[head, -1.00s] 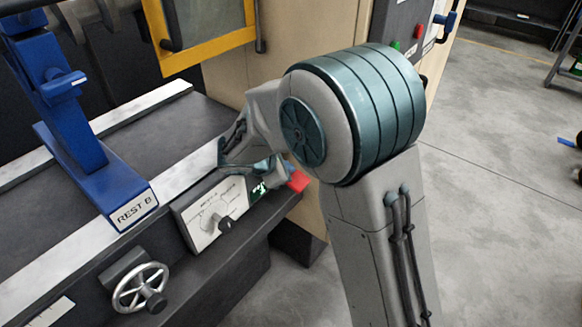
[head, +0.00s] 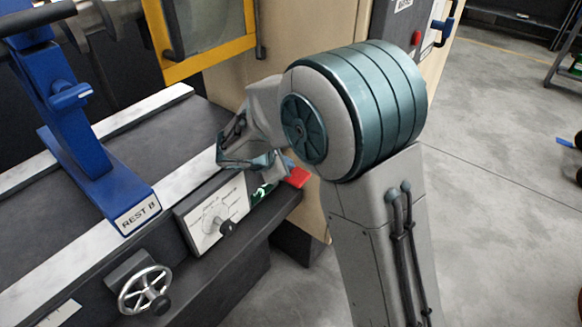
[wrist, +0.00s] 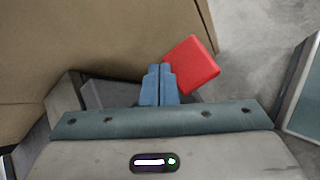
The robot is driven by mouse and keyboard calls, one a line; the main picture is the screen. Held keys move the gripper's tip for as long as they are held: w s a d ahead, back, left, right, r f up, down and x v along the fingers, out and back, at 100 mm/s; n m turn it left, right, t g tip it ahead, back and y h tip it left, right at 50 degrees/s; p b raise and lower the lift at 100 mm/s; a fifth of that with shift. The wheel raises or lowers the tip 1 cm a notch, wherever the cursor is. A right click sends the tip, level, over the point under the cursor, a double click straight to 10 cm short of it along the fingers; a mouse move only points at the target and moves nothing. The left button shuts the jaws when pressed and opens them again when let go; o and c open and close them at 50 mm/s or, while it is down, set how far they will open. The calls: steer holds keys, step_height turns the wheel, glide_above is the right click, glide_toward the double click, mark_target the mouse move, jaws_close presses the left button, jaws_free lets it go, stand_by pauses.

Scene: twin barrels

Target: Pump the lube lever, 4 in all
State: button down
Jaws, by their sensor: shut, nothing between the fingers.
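The lube lever's red grip (head: 297,177) shows at the far end of the machine's front ledge, next to a green part (head: 262,192). In the wrist view the red grip (wrist: 190,65) is a tilted block just right of my fingertips. My gripper (wrist: 160,72) is shut, with its two blue fingers together and nothing between them. In the head view my gripper (head: 288,163) is just above and left of the red grip, partly hidden by my arm. I cannot tell whether the fingers touch the grip. The lever's shaft is hidden.
A panel with a dial and black knob (head: 212,218) lies left of the lever. A handwheel (head: 144,289) and the blue REST B stand (head: 95,165) are farther left. A beige cabinet (head: 290,50) stands behind. Grey floor on the right is open.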

steer(key=shift+a+r, duration=0.1)
steer(key=shift+r, duration=0.4)
steer(key=r+p, duration=0.4)
steer(key=r, duration=0.1)
steer(key=shift+w+a, duration=0.25)
steer(key=shift+a, duration=0.05)
stand_by(0.6)
